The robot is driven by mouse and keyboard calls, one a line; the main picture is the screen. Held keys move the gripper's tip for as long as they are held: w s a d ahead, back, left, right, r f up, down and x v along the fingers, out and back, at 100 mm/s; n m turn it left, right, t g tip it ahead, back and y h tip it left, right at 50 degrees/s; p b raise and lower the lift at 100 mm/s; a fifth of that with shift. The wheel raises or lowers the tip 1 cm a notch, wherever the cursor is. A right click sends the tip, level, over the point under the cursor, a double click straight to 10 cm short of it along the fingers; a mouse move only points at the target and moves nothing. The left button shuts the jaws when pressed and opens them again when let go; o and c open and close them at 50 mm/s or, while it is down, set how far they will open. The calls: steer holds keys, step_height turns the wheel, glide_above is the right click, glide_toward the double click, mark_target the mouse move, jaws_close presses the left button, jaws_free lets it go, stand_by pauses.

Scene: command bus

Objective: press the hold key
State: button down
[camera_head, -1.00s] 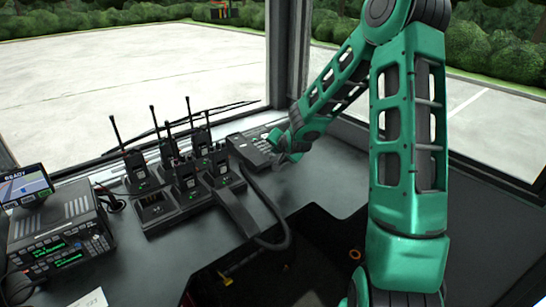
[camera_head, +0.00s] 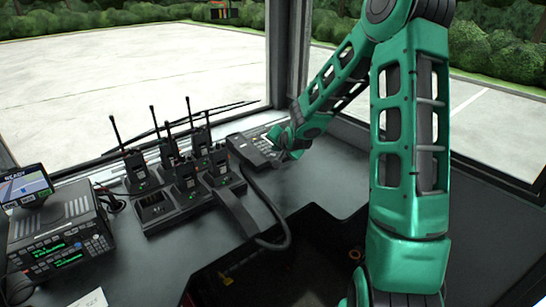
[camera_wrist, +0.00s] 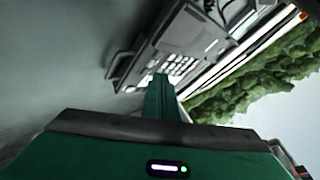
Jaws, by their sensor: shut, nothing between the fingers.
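A dark desk phone (camera_head: 250,147) lies on the dashboard below the windscreen, with the hold key among its keys. I cannot tell which key is the hold key. In the wrist view, the phone's keypad (camera_wrist: 183,64) shows rows of small pale keys just beyond the fingertips. My gripper (camera_head: 272,138) is at the right end of the phone, by the keys. In the wrist view my gripper (camera_wrist: 160,78) is shut and empty, its green fingers together and pointing at the keypad's lower edge. Whether the tips touch a key cannot be told.
Several handheld radios stand in a charger (camera_head: 160,222) left of the phone. A radio console (camera_head: 60,245) with a small screen (camera_head: 25,187) is at far left. A thick black cable (camera_head: 270,190) runs near the phone. The dashboard (camera_head: 325,165) right of the phone is clear.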

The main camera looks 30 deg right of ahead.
steer(key=shift+r, duration=0.15)
steer(key=shift+s+r, duration=0.2)
steer(key=shift+r, duration=1)
steer(key=shift+s+r, duration=0.15)
steer(key=shift+r, duration=1.05)
steer(key=s+d+r+n+g, duration=0.1)
steer(key=s+g, duration=0.1)
steer(key=s, duration=0.7)
steer(key=s+d+r+n+g+h, duration=0.1)
steer(key=s+g, duration=0.1)
steer(key=s, duration=0.6)
steer(key=s+d+r+n+g, duration=0.1)
steer(key=s+r+n+g, duration=0.15)
steer(key=s, duration=0.65)
steer(key=s+a+g+y, duration=0.1)
steer(key=s+a+g, duration=0.1)
steer(key=s, duration=0.8)
steer(key=s+a+n+g+y, duration=0.1)
steer(key=s+a+g+y, duration=0.1)
steer(key=s, duration=0.8)
steer(key=shift+s+a, duration=0.4)
steer(key=shift+a, duration=0.1)
